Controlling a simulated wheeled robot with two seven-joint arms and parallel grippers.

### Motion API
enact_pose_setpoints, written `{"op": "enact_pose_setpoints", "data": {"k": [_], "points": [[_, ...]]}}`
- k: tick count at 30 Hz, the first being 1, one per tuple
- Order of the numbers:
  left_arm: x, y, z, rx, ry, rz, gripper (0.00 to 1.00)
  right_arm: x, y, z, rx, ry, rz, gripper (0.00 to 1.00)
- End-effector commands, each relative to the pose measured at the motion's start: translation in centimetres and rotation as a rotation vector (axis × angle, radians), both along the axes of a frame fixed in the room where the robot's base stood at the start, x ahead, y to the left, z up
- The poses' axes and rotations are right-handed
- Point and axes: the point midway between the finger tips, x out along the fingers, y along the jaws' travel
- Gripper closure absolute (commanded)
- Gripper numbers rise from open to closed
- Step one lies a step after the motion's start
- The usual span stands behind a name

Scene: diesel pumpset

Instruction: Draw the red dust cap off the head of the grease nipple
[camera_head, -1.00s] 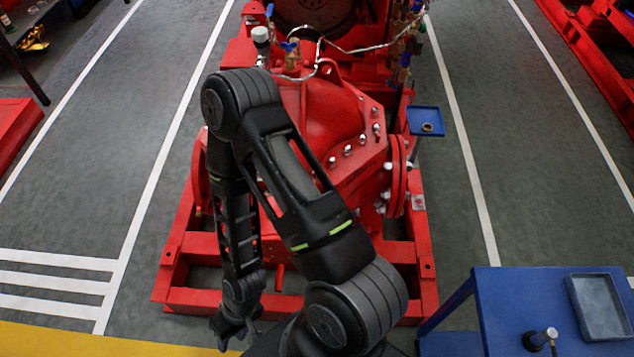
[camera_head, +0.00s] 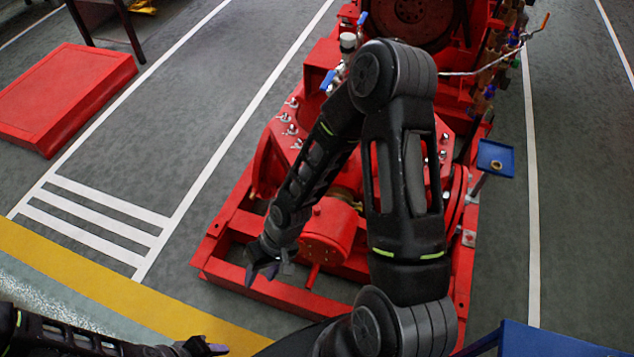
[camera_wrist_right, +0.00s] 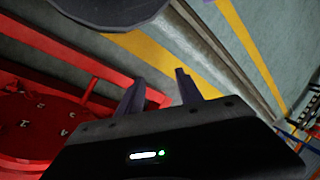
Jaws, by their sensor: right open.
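The red pump (camera_head: 330,235) stands on its red base frame (camera_head: 262,288) in the head view. I cannot make out the grease nipple or its red dust cap in either view. My right gripper (camera_head: 262,272) is over the near left part of the base frame, left of the pump's near end. In the right wrist view its two fingers (camera_wrist_right: 160,88) stand apart with nothing between them. My left gripper (camera_head: 207,347) is low at the bottom edge of the head view, over the yellow floor stripe; its jaws are too small to read.
My right arm hides much of the pump. A small blue tray (camera_head: 494,162) with a ring on it stands right of the pump. A blue table (camera_head: 545,342) cuts into the lower right corner. A red platform (camera_head: 65,95) lies at left. The grey floor between is clear.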

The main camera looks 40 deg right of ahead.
Motion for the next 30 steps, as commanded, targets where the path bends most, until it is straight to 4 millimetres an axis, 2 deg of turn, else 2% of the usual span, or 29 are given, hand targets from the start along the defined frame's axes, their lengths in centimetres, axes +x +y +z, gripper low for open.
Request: {"op": "enact_pose_setpoints", "data": {"k": [1,3,6,9,12,16,25,30], "points": [[0.0,0.0,0.8,0.000,0.001,0.000,0.64,2.2,-2.9,2.5,-0.037,-0.012,-0.005,0.57],[0.0,0.0,1.2,0.000,0.001,0.000,0.64,3.8,-6.8,5.1,-0.104,-0.004,-0.001,0.57],[0.0,0.0,1.7,0.000,0.001,0.000,0.64,5.2,-12.3,8.5,-0.214,0.016,-0.015,0.57],[0.0,0.0,2.0,0.000,0.002,-0.001,0.64,5.6,-16.8,11.2,-0.311,0.037,-0.037,0.57],[0.0,0.0,2.1,0.000,0.002,-0.001,0.64,5.7,-19.4,12.9,-0.372,0.051,-0.056,0.57],[0.0,0.0,2.1,0.000,0.002,-0.001,0.64,5.6,-20.6,13.7,-0.401,0.062,-0.063,0.57],[0.0,0.0,2.1,0.000,0.002,-0.001,0.64,5.6,-20.5,13.5,-0.399,0.062,-0.062,0.57],[0.0,0.0,2.1,0.000,0.002,-0.001,0.64,5.5,-20.5,12.5,-0.399,0.063,-0.061,0.57]]}}
